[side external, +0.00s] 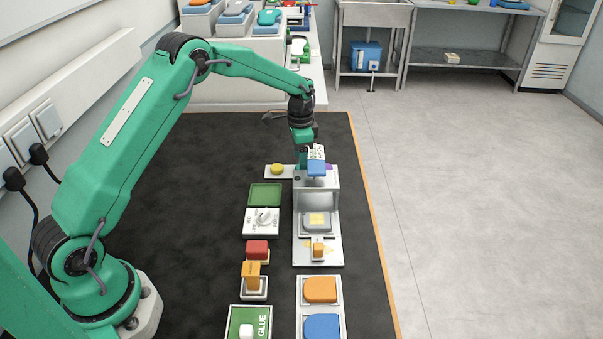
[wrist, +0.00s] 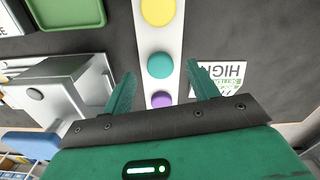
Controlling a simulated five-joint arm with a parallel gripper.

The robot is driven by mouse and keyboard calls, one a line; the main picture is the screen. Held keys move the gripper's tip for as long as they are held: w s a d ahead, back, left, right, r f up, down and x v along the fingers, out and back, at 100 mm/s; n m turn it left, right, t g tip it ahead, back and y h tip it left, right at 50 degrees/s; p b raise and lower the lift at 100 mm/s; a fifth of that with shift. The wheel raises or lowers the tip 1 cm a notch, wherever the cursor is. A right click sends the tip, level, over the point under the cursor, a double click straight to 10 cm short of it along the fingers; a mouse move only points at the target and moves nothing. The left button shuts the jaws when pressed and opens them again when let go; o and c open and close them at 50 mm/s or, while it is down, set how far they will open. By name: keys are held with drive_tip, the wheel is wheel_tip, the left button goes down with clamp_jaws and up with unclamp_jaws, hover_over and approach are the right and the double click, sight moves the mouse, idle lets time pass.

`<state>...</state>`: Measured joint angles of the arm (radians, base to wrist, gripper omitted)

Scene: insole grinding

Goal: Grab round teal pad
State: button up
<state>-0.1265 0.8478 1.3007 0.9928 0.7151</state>
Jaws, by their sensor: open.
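The round teal pad (wrist: 160,65) sits on a white strip (wrist: 157,40) in the wrist view, between a yellow round pad (wrist: 158,11) and a purple round pad (wrist: 161,100). My gripper (wrist: 158,77) is open, with one finger on each side of the strip and nothing between them that it visibly grips. In the side view my gripper (side external: 304,160) points down over the far end of the work fixture. There the yellow pad (side external: 277,169) shows on the strip, but the teal pad is hidden behind my gripper and the fixture.
A grey machine block (wrist: 60,85) stands close to the left finger. A white printed card (wrist: 222,78) lies by the right finger.

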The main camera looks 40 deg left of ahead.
drive_tip(key=shift+f, duration=1.15)
drive_tip(key=c, duration=1.1)
